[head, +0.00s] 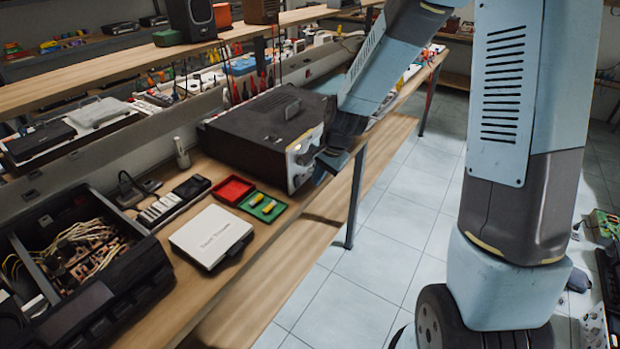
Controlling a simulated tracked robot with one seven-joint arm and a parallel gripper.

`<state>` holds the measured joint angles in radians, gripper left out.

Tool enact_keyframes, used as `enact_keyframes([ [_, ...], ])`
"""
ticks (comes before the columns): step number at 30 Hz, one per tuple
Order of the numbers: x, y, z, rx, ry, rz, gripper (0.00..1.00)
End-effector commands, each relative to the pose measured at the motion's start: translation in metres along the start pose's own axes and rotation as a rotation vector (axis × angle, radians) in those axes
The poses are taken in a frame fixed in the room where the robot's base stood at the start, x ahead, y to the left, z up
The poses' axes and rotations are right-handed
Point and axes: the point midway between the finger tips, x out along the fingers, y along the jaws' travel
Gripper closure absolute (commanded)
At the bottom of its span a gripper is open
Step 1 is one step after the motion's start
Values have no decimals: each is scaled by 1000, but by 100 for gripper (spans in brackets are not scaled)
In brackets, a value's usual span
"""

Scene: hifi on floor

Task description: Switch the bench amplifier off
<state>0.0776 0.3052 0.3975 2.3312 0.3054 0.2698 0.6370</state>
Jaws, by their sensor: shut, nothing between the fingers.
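The bench amplifier (258,128) is a large black box with a handle on top. It stands on the wooden workbench, and its light metal front panel (301,158) faces right, toward the aisle. My gripper (322,158) is at that front panel, close to or touching it. Its fingers are shut with nothing visible between them. The gripper and the steep viewing angle hide part of the panel, so the switch and its position cannot be made out.
In front of the amplifier lie a red tray (232,189), a green tray (266,207), a white flat box (211,236) and a black case of wires (75,255). A shelf (130,62) runs above the bench's back. The tiled floor (345,305) right of the bench is open.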

Motion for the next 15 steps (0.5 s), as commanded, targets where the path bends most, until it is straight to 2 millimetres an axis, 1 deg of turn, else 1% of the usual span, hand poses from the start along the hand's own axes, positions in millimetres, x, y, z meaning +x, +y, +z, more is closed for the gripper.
enact_keyframes([
  [1,-8,0,0,-1,3,-1,100],
  [9,-45,3,2,-4,1,1,100],
  [15,-67,5,2,-3,-1,1,100],
])
